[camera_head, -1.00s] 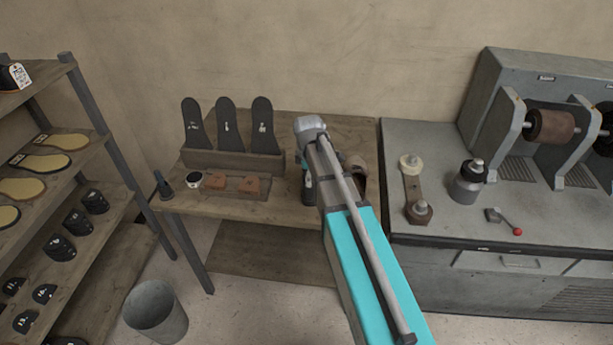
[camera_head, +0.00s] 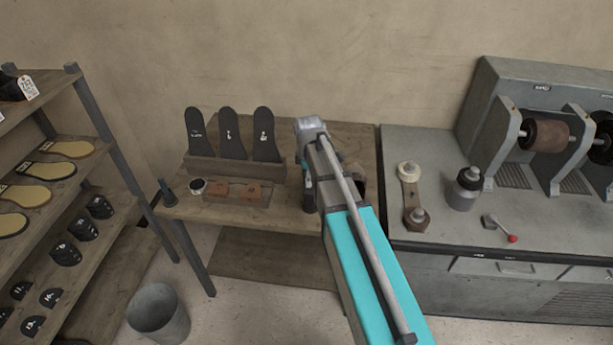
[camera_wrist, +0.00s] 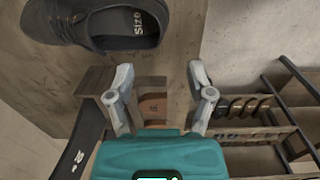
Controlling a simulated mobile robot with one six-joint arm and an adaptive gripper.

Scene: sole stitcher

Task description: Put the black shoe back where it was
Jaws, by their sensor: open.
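A black shoe (camera_wrist: 115,28) with a "Size" label inside lies on the wooden table at the upper left of the wrist view, partly cut off by the frame edge. My gripper (camera_wrist: 160,75) is open and empty, with its two fingers apart. The shoe is beyond the fingertips, to their left, and not between them. In the head view my gripper (camera_head: 308,178) is over the table and mostly hidden by my arm. Another dark shoe (camera_head: 10,88) with a white tag is on the left rack's upper shelf.
The wooden table (camera_head: 235,212) holds a rack with several black soles (camera_head: 230,135), brown blocks (camera_head: 246,190) and a small round tin (camera_head: 197,187). A shelf rack (camera_head: 125,172) stands left, a bin (camera_head: 158,312) on the floor, and a grey machine bench (camera_head: 440,230) right.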

